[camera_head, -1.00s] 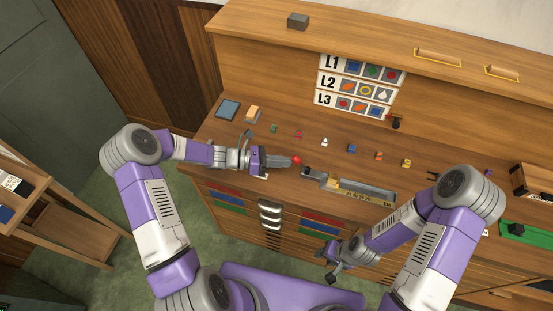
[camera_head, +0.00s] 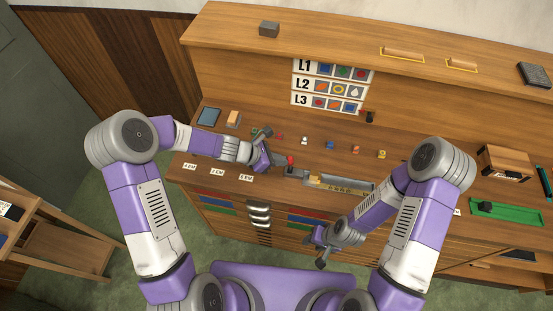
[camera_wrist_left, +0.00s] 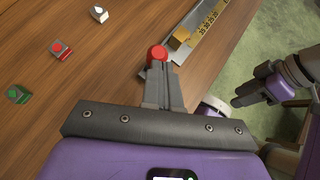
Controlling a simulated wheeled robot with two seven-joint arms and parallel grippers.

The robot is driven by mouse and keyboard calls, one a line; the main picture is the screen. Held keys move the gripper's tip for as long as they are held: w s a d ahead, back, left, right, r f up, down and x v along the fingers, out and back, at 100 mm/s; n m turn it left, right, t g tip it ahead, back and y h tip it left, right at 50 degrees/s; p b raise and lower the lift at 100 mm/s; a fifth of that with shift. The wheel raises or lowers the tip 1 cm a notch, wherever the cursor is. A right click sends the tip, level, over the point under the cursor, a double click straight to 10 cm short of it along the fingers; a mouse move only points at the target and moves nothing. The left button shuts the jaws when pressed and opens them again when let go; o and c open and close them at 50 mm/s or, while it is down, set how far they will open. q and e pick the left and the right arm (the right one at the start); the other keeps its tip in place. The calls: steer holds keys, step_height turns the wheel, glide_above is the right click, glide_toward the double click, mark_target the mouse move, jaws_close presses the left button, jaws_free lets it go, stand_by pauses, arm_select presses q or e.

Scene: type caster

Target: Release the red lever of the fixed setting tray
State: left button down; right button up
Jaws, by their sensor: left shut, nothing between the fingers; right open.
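The setting tray (camera_head: 340,186) is a long grey metal tray on the desk, with a brass-coloured block (camera_wrist_left: 180,39) in it. The red lever knob (camera_head: 291,160) stands at the tray's left end; it also shows in the left wrist view (camera_wrist_left: 158,53). My left gripper (camera_head: 278,160) is shut and empty, with its fingertips (camera_wrist_left: 158,72) right at the knob. Whether they touch it I cannot tell. The fingers hide the lever's lower part. My right gripper (camera_head: 318,250) is open, low in front of the desk and away from the tray.
Small coloured type pieces stand in a row behind the tray, including a red one (camera_wrist_left: 61,50), a green one (camera_wrist_left: 18,94) and a white one (camera_wrist_left: 99,13). A green tray (camera_head: 508,211) lies at the far right. Drawers (camera_head: 260,217) are below the desk edge.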

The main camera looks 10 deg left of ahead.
arm_select(q)
steer(key=shift+d, duration=0.15)
steer(key=shift+r, duration=0.15)
stand_by(0.4)
steer(key=p+v, duration=0.7)
steer(key=v, duration=0.3)
steer(key=shift+d+r, duration=0.1)
steer(key=shift+d, duration=0.1)
steer(key=s+f+m+g+y+b, duration=0.1)
steer(key=s+f+m+b, duration=0.4)
steer(key=f, duration=0.6)
steer(key=s+f+m+g+y+b, duration=0.1)
steer(key=s+f+m+y+b, duration=0.1)
steer(key=s+f+m+b, duration=0.4)
steer(key=s+f+m+g+y+b, duration=0.1)
steer(key=s+f+m+b, duration=0.5)
steer(key=f, duration=1)
steer(key=s+m+y, duration=0.1)
steer(key=s+m, duration=0.1)
steer(key=m, duration=0.1)
steer(key=shift+s, duration=0.35)
